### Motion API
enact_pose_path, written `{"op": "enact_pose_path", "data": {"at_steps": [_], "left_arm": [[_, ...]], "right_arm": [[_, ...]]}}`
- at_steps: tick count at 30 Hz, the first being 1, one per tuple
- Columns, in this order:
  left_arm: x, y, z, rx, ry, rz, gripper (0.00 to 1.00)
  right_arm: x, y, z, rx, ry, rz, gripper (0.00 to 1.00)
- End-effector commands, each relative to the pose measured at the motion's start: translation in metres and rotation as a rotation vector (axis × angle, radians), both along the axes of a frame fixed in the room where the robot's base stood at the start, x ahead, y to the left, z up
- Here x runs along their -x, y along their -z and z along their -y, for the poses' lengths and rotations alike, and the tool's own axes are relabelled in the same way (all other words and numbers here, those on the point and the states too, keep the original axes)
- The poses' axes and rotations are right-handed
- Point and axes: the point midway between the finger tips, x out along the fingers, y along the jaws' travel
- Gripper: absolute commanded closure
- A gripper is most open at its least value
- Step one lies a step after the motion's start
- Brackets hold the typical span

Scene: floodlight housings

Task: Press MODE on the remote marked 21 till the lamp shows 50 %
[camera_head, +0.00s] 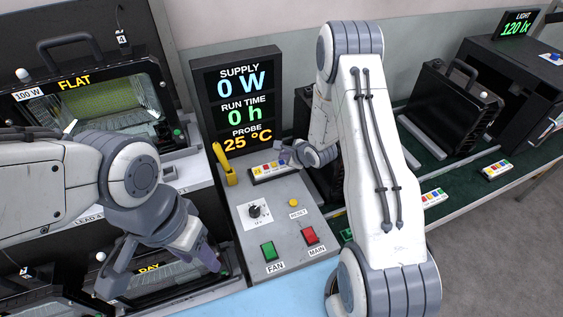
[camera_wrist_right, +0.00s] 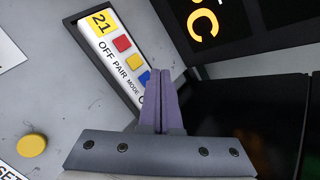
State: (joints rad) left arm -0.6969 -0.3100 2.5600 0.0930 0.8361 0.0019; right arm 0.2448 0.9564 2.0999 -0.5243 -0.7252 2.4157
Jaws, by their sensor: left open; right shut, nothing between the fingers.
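The remote marked 21 (camera_head: 270,169) lies on the grey control panel below the display. In the right wrist view the remote (camera_wrist_right: 112,50) shows red, yellow and blue buttons, with OFF, PAIR and MODE printed beside them. The blue MODE button (camera_wrist_right: 145,77) is partly visible just left of my fingertips. My right gripper (camera_wrist_right: 160,74) is shut and empty over the remote's far end, hiding that end; contact cannot be told. It also shows in the head view (camera_head: 284,155). My left gripper (camera_head: 165,272) is open and empty near the lower floodlight. A floodlight marked FLAT (camera_head: 100,100) stands at upper left.
The display (camera_head: 240,100) reads 0 W, 0 h and 25 °C. Another remote (camera_head: 496,170) lies right. A meter (camera_head: 516,25) reads 120 lx.

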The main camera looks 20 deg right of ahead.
Motion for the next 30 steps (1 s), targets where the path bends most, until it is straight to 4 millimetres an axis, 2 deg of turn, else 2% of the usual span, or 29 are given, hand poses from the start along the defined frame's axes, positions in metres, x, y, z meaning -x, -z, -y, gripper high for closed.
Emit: {"op": "enact_pose_path", "data": {"at_steps": [7, 30], "left_arm": [[0.000, 0.002, 0.000, 0.000, 0.000, 0.000, 0.50], [0.000, 0.004, 0.000, 0.000, 0.000, 0.000, 0.50]], "right_arm": [[0.000, 0.008, 0.000, 0.000, 0.000, -0.001, 1.00], [0.000, 0.013, 0.000, 0.000, 0.000, 0.000, 1.00]]}}
